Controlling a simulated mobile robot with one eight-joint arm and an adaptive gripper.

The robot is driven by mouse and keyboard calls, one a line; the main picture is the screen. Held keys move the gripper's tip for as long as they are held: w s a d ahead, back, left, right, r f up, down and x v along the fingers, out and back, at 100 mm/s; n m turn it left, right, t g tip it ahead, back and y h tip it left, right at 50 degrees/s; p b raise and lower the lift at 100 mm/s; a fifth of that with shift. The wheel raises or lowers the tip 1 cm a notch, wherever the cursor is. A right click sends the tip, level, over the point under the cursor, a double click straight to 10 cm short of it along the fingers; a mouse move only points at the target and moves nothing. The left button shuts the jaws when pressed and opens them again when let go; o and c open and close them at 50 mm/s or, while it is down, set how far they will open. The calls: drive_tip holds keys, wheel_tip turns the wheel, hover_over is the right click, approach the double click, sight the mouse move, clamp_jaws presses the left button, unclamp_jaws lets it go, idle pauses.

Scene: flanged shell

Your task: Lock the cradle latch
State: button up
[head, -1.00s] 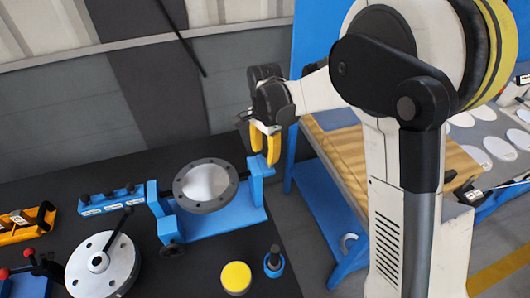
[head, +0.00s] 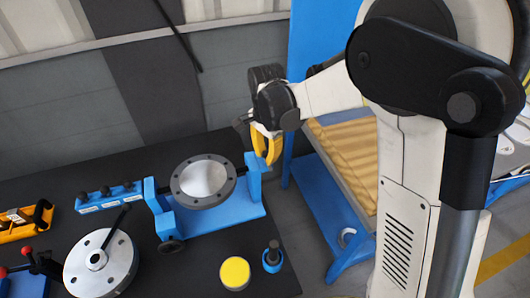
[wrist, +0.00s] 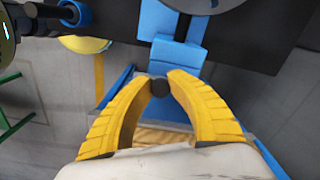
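The blue cradle (head: 225,217) stands on the dark bench and holds a grey flanged shell (head: 203,183) with a pale round face. The cradle's right post (head: 254,178) is beside my gripper; it shows at the top of the wrist view (wrist: 178,58). A small dark round knob (wrist: 159,88), seemingly the latch handle, sits at the near end of this post. The yellow fingertips of my gripper (wrist: 160,80) close around the knob from both sides, with no clear gap. In the head view, my gripper (head: 267,150) hides the knob.
A yellow-topped cylinder (head: 235,273) and a blue-based peg (head: 273,258) stand in front of the cradle. A round grey flange (head: 101,263), a blue rack (head: 110,198) and an orange tray (head: 22,222) lie to the left. A wooden-topped blue table (head: 350,165) is at right.

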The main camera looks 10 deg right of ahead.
sight(267, 154)
drive_tip(key=o, duration=0.4)
drive_tip(key=shift+s, duration=0.25)
drive_tip(key=shift+o, duration=0.2)
drive_tip(key=shift+w+r, duration=0.1)
wheel_tip(267, 154, up, 12)
drive_tip(key=shift+d, duration=0.1)
drive_tip(key=s+d+f+n+t+b, duration=0.2)
drive_tip(key=s+d+n, duration=0.3)
drive_tip(key=s, duration=0.4)
drive_tip(key=s+d+f+n+t+b, duration=0.3)
drive_tip(key=s+d+n+t+b, duration=0.2)
drive_tip(key=s, duration=0.4)
drive_tip(key=shift+s+d+f+n, duration=0.15)
drive_tip(key=shift+d+f+n, duration=0.15)
drive_tip(key=shift+d+n, duration=0.3)
